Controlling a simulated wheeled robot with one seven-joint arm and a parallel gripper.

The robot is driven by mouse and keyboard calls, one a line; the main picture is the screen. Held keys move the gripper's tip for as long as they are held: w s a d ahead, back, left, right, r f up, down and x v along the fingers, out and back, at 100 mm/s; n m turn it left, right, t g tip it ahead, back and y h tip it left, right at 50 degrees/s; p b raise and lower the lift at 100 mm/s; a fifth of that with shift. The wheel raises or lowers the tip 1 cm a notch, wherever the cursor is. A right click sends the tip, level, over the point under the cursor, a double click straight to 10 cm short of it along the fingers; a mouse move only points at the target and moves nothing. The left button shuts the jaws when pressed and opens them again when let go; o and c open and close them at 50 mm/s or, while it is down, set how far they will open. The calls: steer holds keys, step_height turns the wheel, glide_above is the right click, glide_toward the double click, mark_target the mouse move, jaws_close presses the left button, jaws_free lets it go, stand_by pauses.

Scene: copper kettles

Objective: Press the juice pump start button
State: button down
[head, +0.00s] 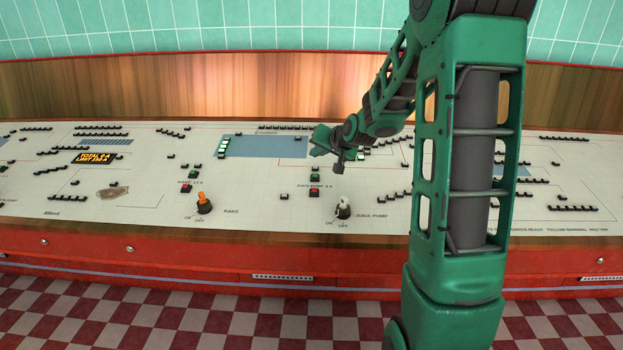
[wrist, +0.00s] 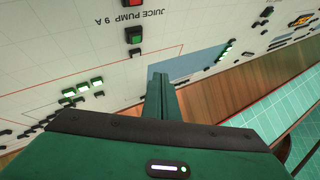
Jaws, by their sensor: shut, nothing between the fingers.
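The juice pump start button, a small green button (head: 314,176) in a dark housing, sits on the pale control panel (head: 270,205). In the wrist view the green button (wrist: 134,35) is beside the label "JUICE PUMP 9 A", with a red button (wrist: 134,3) on the label's other side. My gripper (head: 338,167) is shut and empty. In the head view it hangs over the panel, up and right of the green button. In the wrist view its closed fingers (wrist: 159,76) appear below the green button, apart from it.
A white-handled juice pump switch (head: 343,207) stands in front of the buttons. An orange-handled rake switch (head: 204,203) stands to the left, with its own red button (head: 186,188). An amber display (head: 96,158) is farther left. A wooden backboard (head: 200,85) rises behind the panel.

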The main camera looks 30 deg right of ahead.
steer(key=shift+w+d+f, duration=0.1)
steer(key=shift+w+f, duration=0.05)
steer(key=shift+f, duration=0.9)
steer(key=shift+w+d+f, duration=0.15)
steer(key=shift+w+f, duration=0.05)
steer(key=shift+f, duration=0.85)
steer(key=shift+w+d+f, duration=0.1)
steer(key=shift+w+f, duration=0.05)
steer(key=shift+f, duration=0.9)
steer(key=shift+d+f, duration=0.1)
steer(key=shift+f, duration=0.55)
steer(key=shift+r, duration=0.1)
stand_by(0.5)
steer(key=shift+s+r, duration=0.15)
steer(key=shift+r, duration=0.5)
steer(key=shift+r, duration=0.1)
steer(key=shift+s+a+r, duration=0.1)
steer(key=shift+s+r, duration=0.05)
steer(key=shift+r, duration=0.65)
steer(key=shift+s+a+r, duration=0.1)
steer(key=shift+a+r, duration=0.05)
steer(key=shift+r, duration=0.6)
steer(key=shift+s+a+r, duration=0.1)
steer(key=shift+s+r, duration=0.05)
steer(key=shift+r, duration=0.65)
